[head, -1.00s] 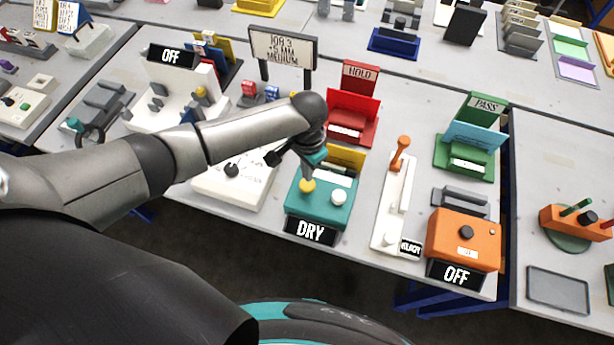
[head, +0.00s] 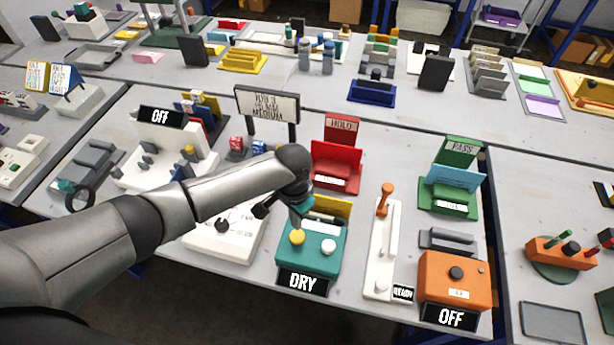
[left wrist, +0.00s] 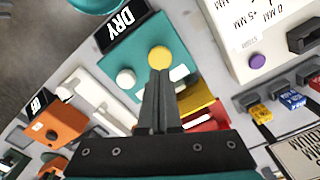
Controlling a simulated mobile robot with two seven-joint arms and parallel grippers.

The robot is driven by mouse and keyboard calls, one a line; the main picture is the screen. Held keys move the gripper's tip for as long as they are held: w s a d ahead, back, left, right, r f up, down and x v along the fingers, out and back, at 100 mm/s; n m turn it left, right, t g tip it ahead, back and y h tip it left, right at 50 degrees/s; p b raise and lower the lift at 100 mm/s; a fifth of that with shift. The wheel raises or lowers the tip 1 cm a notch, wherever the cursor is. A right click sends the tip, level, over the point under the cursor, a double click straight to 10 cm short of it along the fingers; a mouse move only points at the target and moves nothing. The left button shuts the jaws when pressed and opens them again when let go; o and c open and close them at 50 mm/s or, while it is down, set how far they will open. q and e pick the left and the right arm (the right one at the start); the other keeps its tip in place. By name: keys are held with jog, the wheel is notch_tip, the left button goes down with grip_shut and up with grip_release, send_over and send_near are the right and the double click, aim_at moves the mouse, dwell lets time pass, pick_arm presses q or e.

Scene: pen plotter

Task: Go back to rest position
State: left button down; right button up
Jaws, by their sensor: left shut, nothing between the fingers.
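My left gripper (head: 296,222) is shut and empty. It points down just above the teal box with the "DRY" label (head: 310,256), close to that box's yellow button (head: 297,237). In the left wrist view the shut fingers (left wrist: 159,75) reach toward the yellow button (left wrist: 159,57), and I cannot tell whether they touch it. The box's white button (head: 328,246) is to the right and uncovered. My left arm comes in from the left edge and hides part of the white panel (head: 205,240). My right gripper is not in view.
Right of the teal box stand a white lever panel (head: 379,255) with an orange handle and an orange box labelled "OFF" (head: 440,278). Behind are a red "HOLD" holder (head: 338,165), a green "PASS" holder (head: 452,190) and a sign (head: 267,105). The floor in front is clear.

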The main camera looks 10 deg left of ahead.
pick_arm(q)
jog(key=s+d+r+t+h, duration=0.2)
jog(key=s+d+r+h, duration=0.15)
jog(key=s+d, duration=0.5)
jog(key=s+a+r+n+t+y, duration=0.1)
jog(key=s+a+r+n+y, duration=0.15)
jog(key=s+a, duration=0.35)
jog(key=s+a+r+n+t+y, duration=0.15)
jog(key=s+a+r, duration=0.25)
jog(key=a, duration=0.4)
notch_tip(320, 180, down, 30)
jog(key=g+b, duration=0.2)
jog(key=b, duration=0.7)
jog(key=s+a+f+b, duration=0.1)
jog(key=s+f+b, duration=0.3)
jog(key=s+f, duration=0.4)
jog(key=s+a+f+g+b, duration=0.1)
jog(key=s+f+b, duration=0.4)
jog(key=f, duration=1.1)
jog(key=s, duration=0.3)
jog(key=shift+s+f+b, duration=0.2)
jog(key=shift+s+b, duration=0.1)
jog(key=shift+s, duration=0.05)
